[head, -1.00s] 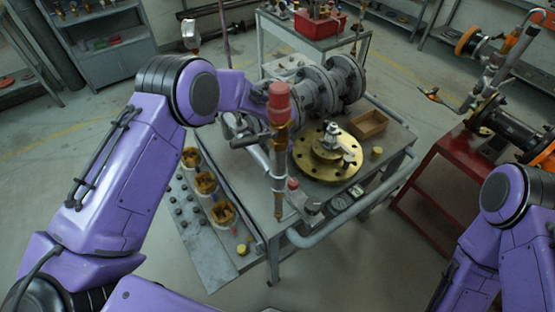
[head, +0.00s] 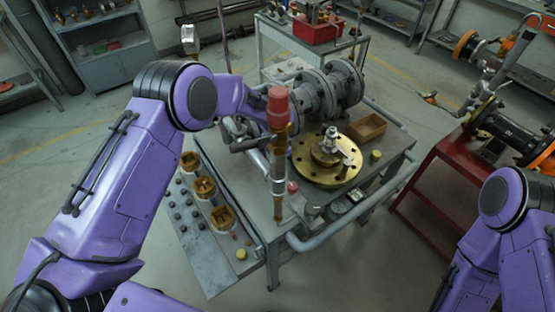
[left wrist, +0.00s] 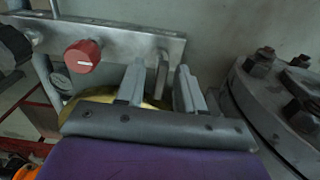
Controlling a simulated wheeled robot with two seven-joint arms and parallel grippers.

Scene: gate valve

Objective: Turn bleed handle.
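In the left wrist view my left gripper (left wrist: 160,92) has its two grey fingers apart. A flat grey metal tab (left wrist: 163,70), possibly the bleed handle, shows in the gap between them; I cannot tell whether either finger touches it. A metal bar (left wrist: 120,40) runs behind the fingers, with a red round knob (left wrist: 82,57) on it to the left. In the head view my left arm reaches over the bench to the grey flanged valve body (head: 318,95), and its fingers are hard to make out there. My right gripper is out of the head view.
A red-capped upright post (head: 278,140) stands in front of the valve. A brass flange (head: 327,172) and an open wooden box (head: 367,126) sit on the bench (head: 385,160). A side panel (head: 205,262) holds brass cups. A bolted flange (left wrist: 285,110) is close on the wrist view's right.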

